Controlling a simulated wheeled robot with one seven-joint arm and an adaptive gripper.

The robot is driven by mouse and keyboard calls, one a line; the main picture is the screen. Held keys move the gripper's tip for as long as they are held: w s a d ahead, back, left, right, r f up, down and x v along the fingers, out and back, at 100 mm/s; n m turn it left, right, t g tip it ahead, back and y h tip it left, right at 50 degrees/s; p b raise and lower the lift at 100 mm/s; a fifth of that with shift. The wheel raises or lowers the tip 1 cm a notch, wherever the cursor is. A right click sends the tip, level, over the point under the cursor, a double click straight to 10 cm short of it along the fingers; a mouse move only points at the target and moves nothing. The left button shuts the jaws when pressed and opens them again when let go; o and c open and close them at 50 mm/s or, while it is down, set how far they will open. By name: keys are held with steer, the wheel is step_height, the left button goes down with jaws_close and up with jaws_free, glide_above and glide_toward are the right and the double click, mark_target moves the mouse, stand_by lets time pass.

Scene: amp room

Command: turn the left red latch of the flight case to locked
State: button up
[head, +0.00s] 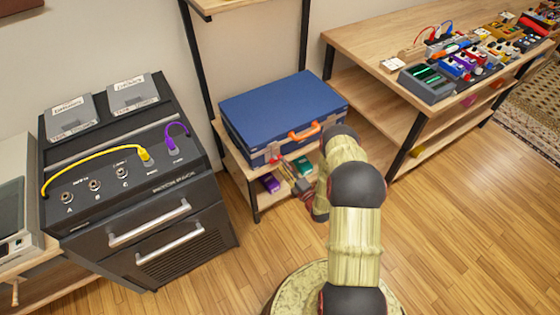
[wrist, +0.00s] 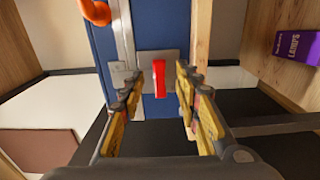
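The flight case (head: 283,105) is blue with pale metal edges and lies shut on a low wooden shelf. Its orange handle (head: 304,131) is on the front and shows at the top left of the wrist view (wrist: 97,12). The left red latch (wrist: 159,80) is a narrow red bar on a grey metal plate, its long side running up and down the wrist picture. My gripper (wrist: 159,84) is open, with one yellow-and-black finger on each side of the latch and visible gaps between. In the head view my gripper (head: 297,182) is at the case's front left; the latch is hard to make out there.
A purple box (wrist: 298,45) marked LAMPS is on the right in the wrist view. Purple and teal boxes sit beneath the case. A black amp (head: 140,190) with cables stands left. A wooden bench (head: 370,45) with pedals stands right. The wooden floor in front is clear.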

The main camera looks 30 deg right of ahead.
steer(key=s, duration=0.7)
steer(key=shift+d, duration=0.1)
